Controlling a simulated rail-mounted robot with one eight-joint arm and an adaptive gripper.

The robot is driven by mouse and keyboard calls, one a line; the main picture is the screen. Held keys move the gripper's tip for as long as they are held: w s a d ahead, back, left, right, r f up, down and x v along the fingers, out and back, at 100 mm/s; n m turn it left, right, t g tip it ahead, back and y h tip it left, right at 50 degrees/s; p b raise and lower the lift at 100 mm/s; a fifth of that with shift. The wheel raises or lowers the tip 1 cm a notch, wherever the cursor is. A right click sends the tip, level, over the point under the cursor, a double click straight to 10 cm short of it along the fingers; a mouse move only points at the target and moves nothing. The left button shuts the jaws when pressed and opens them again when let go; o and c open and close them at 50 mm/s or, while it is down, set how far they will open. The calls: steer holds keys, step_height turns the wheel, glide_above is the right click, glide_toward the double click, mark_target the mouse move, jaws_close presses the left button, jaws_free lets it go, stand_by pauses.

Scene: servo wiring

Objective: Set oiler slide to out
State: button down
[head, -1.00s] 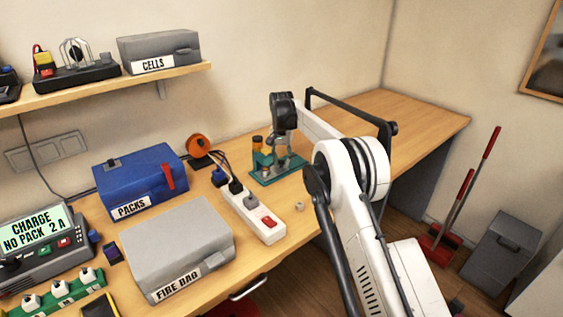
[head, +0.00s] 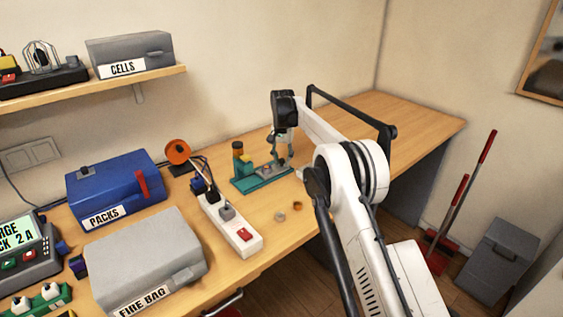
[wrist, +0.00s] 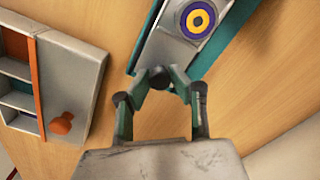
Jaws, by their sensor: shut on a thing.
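In the wrist view, a grey slide plate with a yellow and purple ring (wrist: 197,19) lies on the teal base. My gripper (wrist: 162,84) is shut on a dark round knob (wrist: 158,76) at the near end of this plate. In the head view my gripper (head: 287,162) is at the right part of the base, and its fingertips are hard to make out.
A white power strip (head: 232,228) with a red switch lies left of the oiler. Two small rings lie on the bench nearby. A grey compartment box (wrist: 75,75) with an orange strip is left in the wrist view. The bench at the back right is clear.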

steer(key=shift+w+d, duration=0.15)
steer(key=c, duration=1.5)
jaws_free()
steer(key=shift+d, duration=0.1)
steer(key=shift+c, duration=0.2)
steer(key=shift+r, duration=0.3)
step_height(320, 180, up, 12)
steer(key=shift+f, duration=0.25)
